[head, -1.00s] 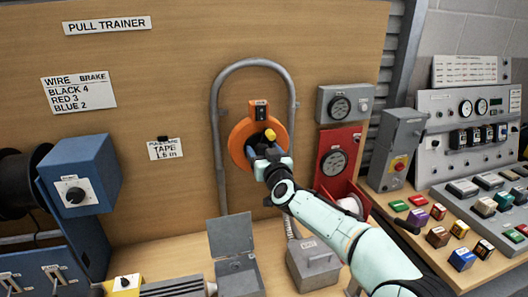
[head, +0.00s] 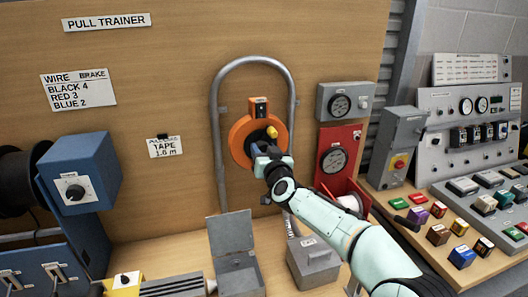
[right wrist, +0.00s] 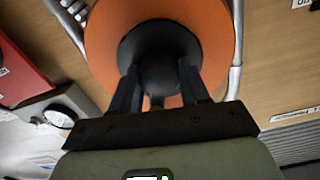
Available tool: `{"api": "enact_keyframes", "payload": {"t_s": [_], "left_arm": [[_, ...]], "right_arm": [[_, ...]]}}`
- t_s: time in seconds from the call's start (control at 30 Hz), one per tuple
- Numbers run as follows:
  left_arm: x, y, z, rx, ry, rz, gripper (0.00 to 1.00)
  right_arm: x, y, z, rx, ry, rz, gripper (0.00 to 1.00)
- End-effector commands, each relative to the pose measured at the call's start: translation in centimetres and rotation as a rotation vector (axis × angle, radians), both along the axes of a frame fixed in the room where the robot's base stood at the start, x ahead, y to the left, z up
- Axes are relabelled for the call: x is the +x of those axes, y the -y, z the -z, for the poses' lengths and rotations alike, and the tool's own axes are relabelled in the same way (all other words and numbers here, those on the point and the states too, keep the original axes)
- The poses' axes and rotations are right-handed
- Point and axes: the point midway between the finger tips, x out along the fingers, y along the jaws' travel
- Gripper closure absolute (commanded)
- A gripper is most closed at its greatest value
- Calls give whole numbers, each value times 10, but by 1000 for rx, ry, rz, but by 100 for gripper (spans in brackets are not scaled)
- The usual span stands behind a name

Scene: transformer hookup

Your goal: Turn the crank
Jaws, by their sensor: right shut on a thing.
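The crank is on an orange disc (head: 243,138) mounted on the upright wooden board, inside an arched grey pipe. A yellow knob (head: 271,132) shows just above my right gripper (head: 264,152) in the head view. My right gripper is shut on a dark round part in front of the disc. In the right wrist view the gripper's two fingers (right wrist: 160,92) stand on either side of a dark ball-shaped knob (right wrist: 158,74), with the orange disc (right wrist: 101,35) behind it. The fingers hide part of the crank. My left gripper is not in view.
A grey pipe (head: 215,130) arches around the disc. Right of it are a red gauge panel (head: 352,135) and a grey gauge box (head: 328,92). An open grey box (head: 238,279) and a closed grey box (head: 312,262) stand below. A blue box (head: 85,170) is at left.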

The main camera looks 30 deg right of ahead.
Motion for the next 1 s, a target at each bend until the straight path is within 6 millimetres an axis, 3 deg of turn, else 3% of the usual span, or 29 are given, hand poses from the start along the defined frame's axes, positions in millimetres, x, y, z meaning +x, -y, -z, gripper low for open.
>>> {"api": "enact_keyframes", "payload": {"t_s": [0.03,1.0], "left_arm": [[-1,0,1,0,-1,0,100],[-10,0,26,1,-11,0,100]], "right_arm": [[-1,1,-6,27,21,5,100],[-3,6,-6,877,231,6,100]]}}
